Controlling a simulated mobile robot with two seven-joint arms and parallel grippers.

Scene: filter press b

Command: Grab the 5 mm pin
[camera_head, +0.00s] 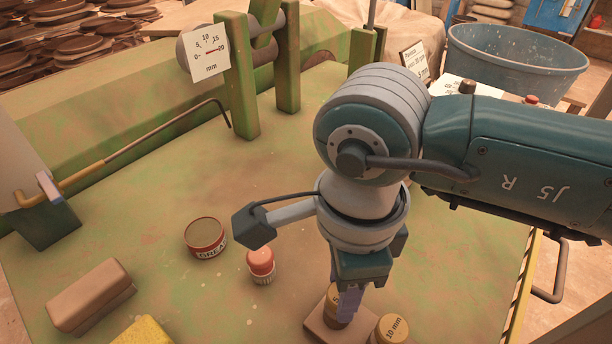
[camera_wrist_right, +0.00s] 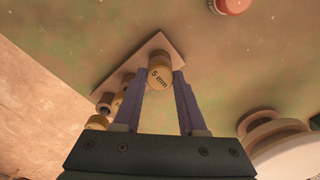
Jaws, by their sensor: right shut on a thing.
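The 5 mm pin (camera_wrist_right: 160,76) has a tan round top with its size printed on it. It also shows in the head view (camera_head: 332,300), partly hidden by a finger. My right gripper (camera_wrist_right: 161,84) has its purple fingers on both sides of that top and is shut on it. It comes from above in the head view (camera_head: 347,303). The pin is at the brown pin block (camera_head: 318,329), which also shows in the wrist view (camera_wrist_right: 142,56); I cannot tell whether it is lifted. The 10 mm pin (camera_head: 391,330) stands close by on the right. My left gripper is not in view.
A grease tin (camera_head: 205,238) and a red-capped small container (camera_head: 261,265) stand left of my right gripper. A brown block (camera_head: 92,297) and a yellow sponge-like thing (camera_head: 143,332) lie front left. A gauge card (camera_head: 208,54) hangs at the back. The green middle is mostly clear.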

